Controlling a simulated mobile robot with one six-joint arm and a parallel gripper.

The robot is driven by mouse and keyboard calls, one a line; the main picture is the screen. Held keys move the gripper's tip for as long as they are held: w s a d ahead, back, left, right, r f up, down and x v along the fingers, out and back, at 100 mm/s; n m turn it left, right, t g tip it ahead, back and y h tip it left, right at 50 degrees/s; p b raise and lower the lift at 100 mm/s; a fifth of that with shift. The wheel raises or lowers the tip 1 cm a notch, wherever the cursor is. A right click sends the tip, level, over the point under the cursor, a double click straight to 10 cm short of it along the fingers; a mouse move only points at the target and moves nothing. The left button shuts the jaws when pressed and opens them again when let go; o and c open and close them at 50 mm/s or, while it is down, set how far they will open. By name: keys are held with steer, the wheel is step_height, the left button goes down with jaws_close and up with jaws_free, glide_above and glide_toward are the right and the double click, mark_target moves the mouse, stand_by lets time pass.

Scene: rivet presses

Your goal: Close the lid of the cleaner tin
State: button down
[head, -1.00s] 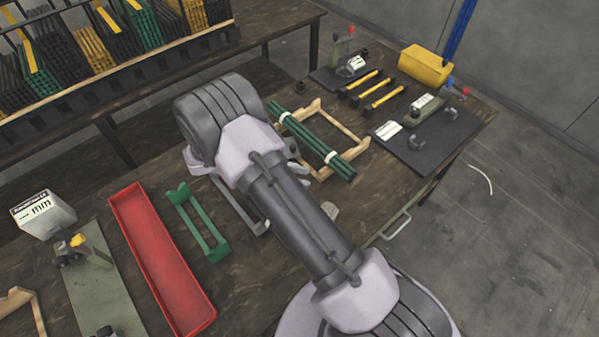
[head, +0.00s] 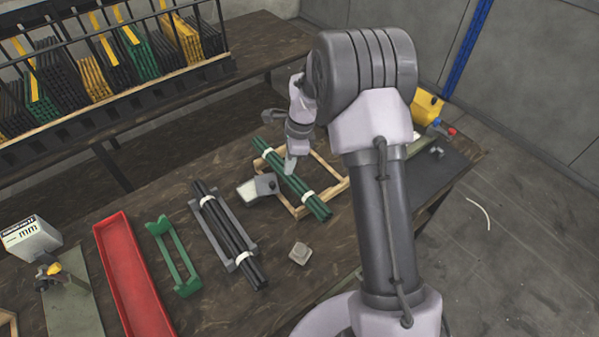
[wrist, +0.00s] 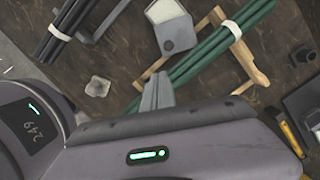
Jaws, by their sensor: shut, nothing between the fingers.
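What looks like the cleaner tin (head: 248,193) lies on the bench between the black rod bundle and the green rod bundle. It shows a pale, whitish part and a grey part with a small dark spot, side by side, so it appears open. In the wrist view the tin (wrist: 176,35) is near the top centre, beyond my fingertips. My gripper (head: 290,168) is above the green rods, right of the tin in the head view. Its fingers (wrist: 157,92) are together and empty, apart from the tin in the picture. Their height above the bench is hard to tell.
Green rods (head: 305,196) lie across a wooden frame (head: 335,188). Black rods (head: 228,232) lie in a grey cradle. A small pale block (head: 300,253) sits in front. A green cradle (head: 178,255) and red tray (head: 130,285) stand left. Bare bench lies around the block.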

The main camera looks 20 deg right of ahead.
steer(key=shift+w+d+m+t, duration=0.15)
steer(key=shift+w+m+t, duration=0.05)
steer(key=shift+w+m, duration=0.25)
steer(key=shift+w+d+m+t, duration=0.2)
steer(key=shift+w+m, duration=0.1)
steer(key=shift+m, duration=0.25)
steer(key=b, duration=0.4)
glide_toward(278, 190)
steer(key=x, duration=0.5)
steer(key=shift+w+d+f, duration=0.15)
steer(key=shift+w+d, duration=0.05)
steer(key=shift+d, duration=0.05)
steer(key=shift+s+a+m, duration=0.2)
steer(key=shift+a+m, duration=0.05)
steer(key=shift+m, duration=0.15)
